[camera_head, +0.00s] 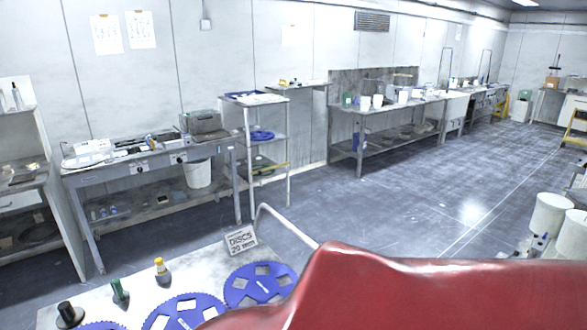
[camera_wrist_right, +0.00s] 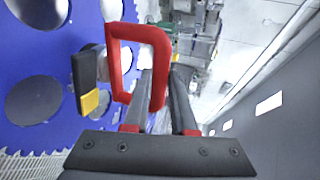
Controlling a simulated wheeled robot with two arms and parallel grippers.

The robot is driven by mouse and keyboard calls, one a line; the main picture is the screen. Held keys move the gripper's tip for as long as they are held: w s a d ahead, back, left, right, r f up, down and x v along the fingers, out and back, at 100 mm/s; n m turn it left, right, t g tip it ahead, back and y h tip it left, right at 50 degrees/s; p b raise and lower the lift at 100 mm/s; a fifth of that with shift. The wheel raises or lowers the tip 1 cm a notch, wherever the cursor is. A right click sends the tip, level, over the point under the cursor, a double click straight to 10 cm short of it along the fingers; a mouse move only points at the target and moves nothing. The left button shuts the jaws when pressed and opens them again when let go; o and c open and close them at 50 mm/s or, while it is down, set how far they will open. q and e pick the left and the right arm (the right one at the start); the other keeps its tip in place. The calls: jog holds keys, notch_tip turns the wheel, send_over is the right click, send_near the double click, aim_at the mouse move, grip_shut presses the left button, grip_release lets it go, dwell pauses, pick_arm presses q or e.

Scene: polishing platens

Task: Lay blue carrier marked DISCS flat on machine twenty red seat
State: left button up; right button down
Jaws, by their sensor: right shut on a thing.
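My right gripper (camera_wrist_right: 112,76) shows in the right wrist view, with dark links, a red loop-shaped part and a black and yellow piece at its left. It is shut at the near edge of a large blue carrier (camera_wrist_right: 30,70) with round holes, which fills the left of that view. The exact grip is partly hidden. In the head view a small sign reading DISCS (camera_head: 240,240) stands at the back of a pale bench (camera_head: 215,265). Blue toothed carriers with squarish windows lie flat on it, one at the right (camera_head: 258,286) and another (camera_head: 182,312) nearer. My left gripper is not in view.
A large red surface fills the bottom right of the head view, hiding what lies behind. A green-topped bottle (camera_head: 119,290), a yellow-topped bottle (camera_head: 161,268) and a black knob (camera_head: 67,312) stand on the bench. Workbenches line the far wall. The grey floor (camera_head: 390,205) is open.

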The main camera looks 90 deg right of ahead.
jog(key=shift+r+p, duration=1.15)
jog(key=shift+r, duration=0.4)
